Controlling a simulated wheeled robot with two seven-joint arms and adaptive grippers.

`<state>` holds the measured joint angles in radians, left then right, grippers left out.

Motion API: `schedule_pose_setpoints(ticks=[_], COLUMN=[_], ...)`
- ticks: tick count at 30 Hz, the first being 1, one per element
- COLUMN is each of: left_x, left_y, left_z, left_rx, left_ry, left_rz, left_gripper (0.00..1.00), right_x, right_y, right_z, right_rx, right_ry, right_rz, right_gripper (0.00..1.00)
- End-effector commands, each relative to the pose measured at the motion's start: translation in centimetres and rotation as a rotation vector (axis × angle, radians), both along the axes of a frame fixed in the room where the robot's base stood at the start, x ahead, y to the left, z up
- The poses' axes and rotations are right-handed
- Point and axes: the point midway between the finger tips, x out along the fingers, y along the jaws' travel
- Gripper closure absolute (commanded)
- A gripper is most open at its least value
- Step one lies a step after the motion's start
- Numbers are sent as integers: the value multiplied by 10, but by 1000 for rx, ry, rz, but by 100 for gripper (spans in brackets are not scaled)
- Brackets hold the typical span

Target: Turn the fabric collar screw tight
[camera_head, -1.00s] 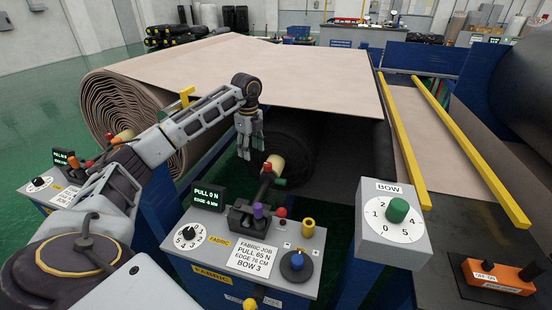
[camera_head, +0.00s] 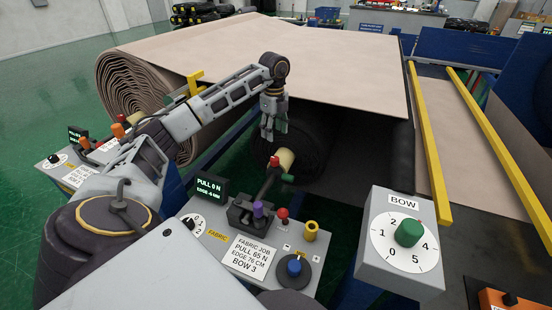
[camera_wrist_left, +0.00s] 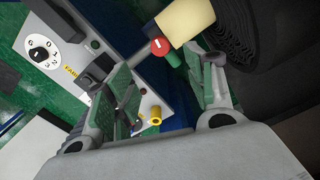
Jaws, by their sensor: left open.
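The cream collar (camera_head: 287,158) sits at the near end of the dark roll's shaft. A red round knob (camera_head: 274,161) and a green piece (camera_head: 288,178) are on it; I cannot tell for certain which is the fabric collar screw. In the left wrist view the collar (camera_wrist_left: 185,22), red knob (camera_wrist_left: 159,46) and green piece (camera_wrist_left: 174,60) show beyond the fingertips. My left gripper (camera_head: 273,133) hangs fingers down just above and left of the collar in the head view. It is open and empty, its green-padded fingers (camera_wrist_left: 160,85) apart. My right gripper is not in view.
The pull display (camera_head: 211,187) reads 0 N. A bow dial box (camera_head: 400,252) stands right. The dark roll (camera_head: 310,145) lies behind.

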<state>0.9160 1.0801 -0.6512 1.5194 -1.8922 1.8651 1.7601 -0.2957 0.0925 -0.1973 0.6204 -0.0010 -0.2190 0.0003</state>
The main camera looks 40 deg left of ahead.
Motion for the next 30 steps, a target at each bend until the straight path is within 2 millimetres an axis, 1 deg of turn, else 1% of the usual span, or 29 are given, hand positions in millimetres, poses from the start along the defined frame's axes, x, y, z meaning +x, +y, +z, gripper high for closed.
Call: schedule_pose_setpoints(ticks=[8, 14, 20, 30], left_x=[0, 0, -1, 0], left_y=[0, 0, 0, 0], left_z=[-2, -12, -31, -76], left_rx=[0, 0, 0, -1], left_ry=[1, 2, 3, 3], left_rz=[0, 0, 0, 0], left_gripper=[45, 45, 45, 45], right_x=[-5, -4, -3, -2], right_y=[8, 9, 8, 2], right_z=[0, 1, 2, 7], right_rx=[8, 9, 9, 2], right_ry=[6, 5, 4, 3], right_rz=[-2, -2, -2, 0], right_gripper=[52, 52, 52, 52])
